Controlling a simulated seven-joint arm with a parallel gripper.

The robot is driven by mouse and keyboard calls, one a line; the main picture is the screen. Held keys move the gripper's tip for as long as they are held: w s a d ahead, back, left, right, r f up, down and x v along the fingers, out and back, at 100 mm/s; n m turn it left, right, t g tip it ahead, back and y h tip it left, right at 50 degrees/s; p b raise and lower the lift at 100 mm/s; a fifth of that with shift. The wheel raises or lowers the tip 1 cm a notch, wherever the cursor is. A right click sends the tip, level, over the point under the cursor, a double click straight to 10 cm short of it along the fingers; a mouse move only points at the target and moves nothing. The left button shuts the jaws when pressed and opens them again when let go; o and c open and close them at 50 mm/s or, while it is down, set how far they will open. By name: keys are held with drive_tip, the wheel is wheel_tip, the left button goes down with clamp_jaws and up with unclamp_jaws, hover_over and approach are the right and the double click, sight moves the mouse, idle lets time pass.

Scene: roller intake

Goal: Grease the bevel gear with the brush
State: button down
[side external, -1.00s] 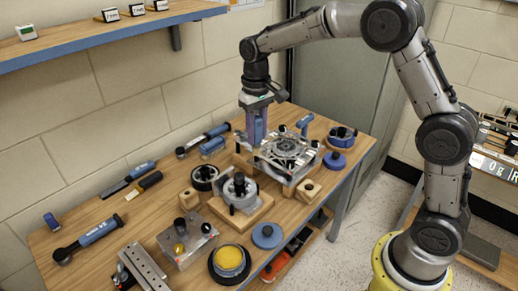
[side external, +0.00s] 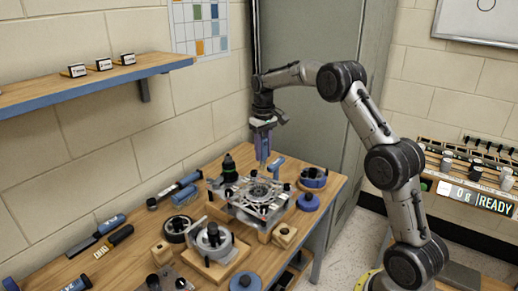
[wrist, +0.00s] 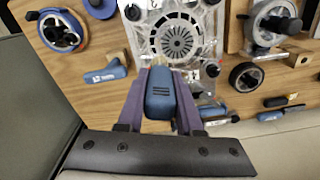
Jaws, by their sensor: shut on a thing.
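My gripper (side external: 263,155) hangs above the back of the bench, fingers down. In the wrist view, my gripper (wrist: 161,82) is shut on a blue handle (wrist: 160,95), apparently the brush's. A pale tip shows just past the handle; the bristles cannot be made out clearly. A round slotted metal part, apparently the bevel gear (side external: 258,192), sits in a clear and metal fixture (side external: 240,213) below my gripper. In the wrist view the gear (wrist: 174,38) lies just beyond the handle, and I see no contact.
A dark bottle (side external: 228,167) stands behind the fixture. A blue tool (side external: 276,165) lies near my gripper. A blue-rimmed wheel (side external: 313,178) and a blue knob (side external: 308,202) are right of the fixture. A clamp on a wooden block (side external: 214,245) is in front. A tall cabinet (side external: 320,100) stands behind.

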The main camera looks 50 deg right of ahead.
sight(262, 170)
drive_tip(key=shift+f, duration=2.8)
drive_tip(key=shift+a+f, duration=0.2)
drive_tip(key=shift+f, duration=0.15)
drive_tip(key=shift+a+f, duration=0.1)
drive_tip(key=shift+a, duration=3.35)
drive_tip(key=shift+s, duration=0.5)
drive_tip(key=shift+d, duration=3.5)
drive_tip(key=shift+s+d, duration=0.1)
drive_tip(key=shift+d, duration=0.1)
drive_tip(key=shift+s+a, duration=0.15)
drive_tip(key=shift+s, duration=0.2)
drive_tip(key=shift+w+a, duration=0.1)
drive_tip(key=shift+a, duration=3.4)
wheel_tip(262, 170, up, 8)
